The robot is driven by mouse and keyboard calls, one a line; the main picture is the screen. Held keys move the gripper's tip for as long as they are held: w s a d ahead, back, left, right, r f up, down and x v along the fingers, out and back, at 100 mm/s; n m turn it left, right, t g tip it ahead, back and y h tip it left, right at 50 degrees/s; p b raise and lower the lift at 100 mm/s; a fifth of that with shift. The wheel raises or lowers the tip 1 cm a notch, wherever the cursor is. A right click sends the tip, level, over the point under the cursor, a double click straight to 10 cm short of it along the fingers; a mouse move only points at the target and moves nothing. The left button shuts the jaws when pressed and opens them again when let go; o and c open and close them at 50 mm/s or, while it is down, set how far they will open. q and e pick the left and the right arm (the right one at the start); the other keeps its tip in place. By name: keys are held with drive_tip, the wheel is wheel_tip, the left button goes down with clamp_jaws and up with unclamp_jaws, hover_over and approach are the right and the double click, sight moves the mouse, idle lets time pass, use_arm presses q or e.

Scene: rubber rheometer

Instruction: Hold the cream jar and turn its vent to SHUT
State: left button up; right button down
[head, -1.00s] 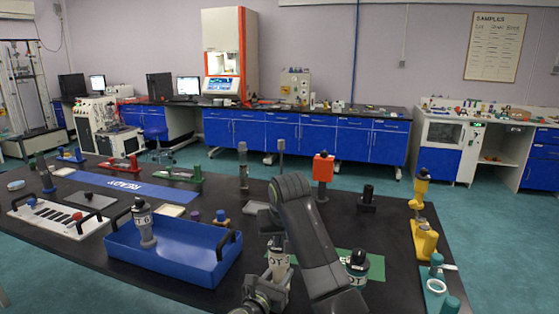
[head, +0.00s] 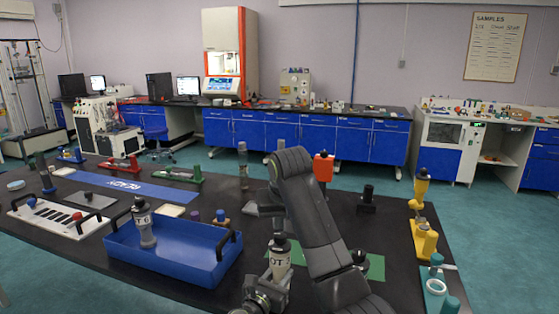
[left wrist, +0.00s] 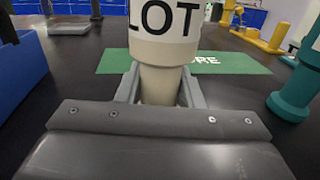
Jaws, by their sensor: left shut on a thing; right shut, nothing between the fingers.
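The cream jar (head: 280,259) has a black top and a label that partly reads "OT" in the head view. In the left wrist view the jar (left wrist: 163,50) shows "LOT", and its top is cut off. My left gripper (head: 272,280) is shut on the narrower lower part of the jar and holds it upright. Its fingers (left wrist: 160,92) stand on both sides of the jar. The vent setting is too small to read. My right arm's dark links rise just right of the jar; I cannot make out the right gripper, which seems hidden behind them.
A blue tray (head: 117,252) holds another labelled jar (head: 143,225). Yellow (head: 424,238) and teal (head: 436,287) fixtures stand at right.

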drive_tip(key=shift+r, duration=0.4)
use_arm(q)
drive_tip(key=o, duration=1.1)
drive_tip(key=shift+o, duration=0.2)
drive_tip(key=shift+s+a, duration=0.1)
